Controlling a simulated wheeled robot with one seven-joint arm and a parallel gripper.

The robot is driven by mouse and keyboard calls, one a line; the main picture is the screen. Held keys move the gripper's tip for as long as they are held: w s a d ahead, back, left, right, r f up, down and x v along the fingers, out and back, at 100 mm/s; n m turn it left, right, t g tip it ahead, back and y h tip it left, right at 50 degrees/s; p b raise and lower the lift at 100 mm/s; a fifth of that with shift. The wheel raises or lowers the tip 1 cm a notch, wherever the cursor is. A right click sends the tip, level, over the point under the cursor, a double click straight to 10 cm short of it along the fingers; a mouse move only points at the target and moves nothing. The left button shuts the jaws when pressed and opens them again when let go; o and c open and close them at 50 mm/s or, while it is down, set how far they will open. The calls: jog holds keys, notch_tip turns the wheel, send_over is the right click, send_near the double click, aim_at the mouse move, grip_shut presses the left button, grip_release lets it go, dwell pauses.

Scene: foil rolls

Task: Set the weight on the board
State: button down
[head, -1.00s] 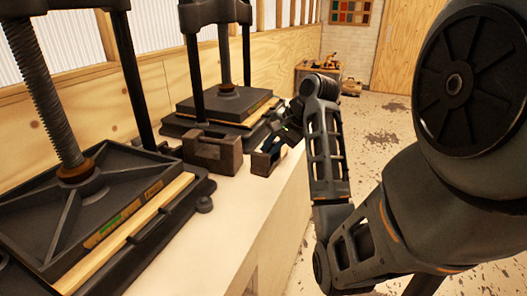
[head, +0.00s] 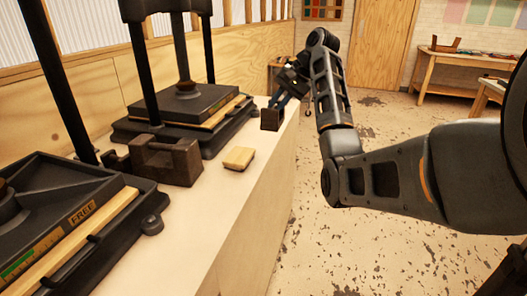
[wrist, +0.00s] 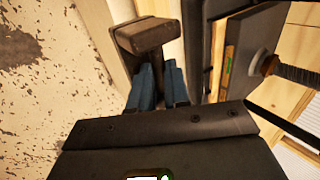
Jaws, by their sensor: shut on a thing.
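My gripper (head: 285,92) is at the far end of the bench in the head view, its jaws shut on a dark brown block, the weight (head: 271,120). In the wrist view, the blue fingers (wrist: 159,86) grip the narrower part of the weight (wrist: 147,36), whose wider end points away from me. I cannot tell whether its underside touches the bench. A small pale wooden board (head: 238,158) lies flat and bare on the bench, nearer to my head camera than the weight and apart from it.
A dark notched block (head: 165,160) stands left of the board. Two black screw presses (head: 180,108) stand along the wall; the near one (head: 50,215) bears a FREE label. The bench top (head: 215,200) is clear in front of the board, and its edge drops to the floor.

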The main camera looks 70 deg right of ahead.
aim_at(262, 108)
jog(key=shift+w+d, duration=0.15)
jog(key=shift+w, duration=0.05)
jog(key=shift+w+a+f+p, duration=0.35)
jog(key=shift+w+a+f, duration=0.35)
jog(key=shift+w+f, duration=1.05)
jog(key=shift+w+a+f+p, duration=0.35)
jog(key=shift+w+a+f, duration=0.4)
jog(key=shift+w+f, duration=0.95)
jog(key=shift+w+a+f+p, duration=0.35)
jog(key=shift+w+a+f, duration=0.35)
jog(key=shift+w+f, duration=1)
jog(key=shift+s+f, duration=0.1)
jog(key=shift+f, duration=0.1)
jog(key=c, duration=1.5)
grip_release()
jog(key=shift+f, duration=0.2)
jog(key=o, duration=0.4)
jog(key=shift+r, duration=0.1)
jog(key=b+v, duration=0.1)
jog(key=v, duration=1.1)
jog(key=shift+r, duration=0.1)
